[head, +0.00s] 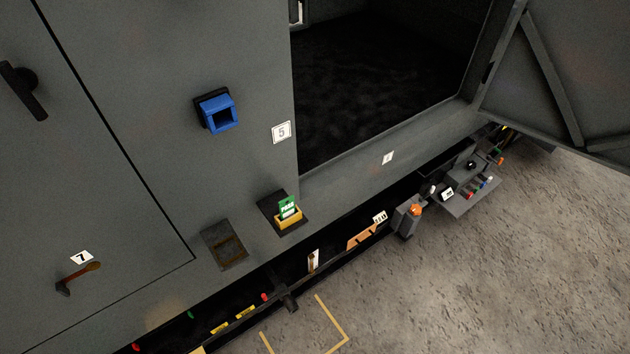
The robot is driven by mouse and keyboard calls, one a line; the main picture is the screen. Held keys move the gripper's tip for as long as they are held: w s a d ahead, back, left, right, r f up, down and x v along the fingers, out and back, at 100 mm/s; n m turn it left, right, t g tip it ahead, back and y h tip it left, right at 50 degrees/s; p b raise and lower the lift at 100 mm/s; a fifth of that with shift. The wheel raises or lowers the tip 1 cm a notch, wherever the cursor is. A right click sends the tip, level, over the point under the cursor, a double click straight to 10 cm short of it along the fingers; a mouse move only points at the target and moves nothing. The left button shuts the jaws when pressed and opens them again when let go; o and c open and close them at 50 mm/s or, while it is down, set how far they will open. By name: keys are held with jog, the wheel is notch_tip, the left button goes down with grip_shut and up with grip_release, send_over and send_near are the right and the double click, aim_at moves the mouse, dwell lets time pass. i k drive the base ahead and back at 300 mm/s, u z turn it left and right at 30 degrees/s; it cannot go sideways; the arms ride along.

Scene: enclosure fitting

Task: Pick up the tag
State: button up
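A small green tag (288,206) with white lettering, which seems to read PASS, stands upright in a yellow holder (289,219). The holder sits on a dark plate on the grey enclosure front, just below and left of the open compartment. The lower end of the tag is hidden in the holder. My gripper is not in the head view.
The compartment (385,75) stands open, its door (565,75) swung right. A blue square socket (216,111) juts out above left. A dark empty-looking frame (225,244) is left of the holder. A low trough with small items runs below. The floor (480,290) at lower right is clear.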

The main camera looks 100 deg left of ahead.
aim_at(286, 207)
jog(key=u, duration=3.45)
jog(key=k, duration=0.35)
jog(key=u, duration=0.55)
jog(key=i, duration=1.25)
jog(key=z, duration=1.25)
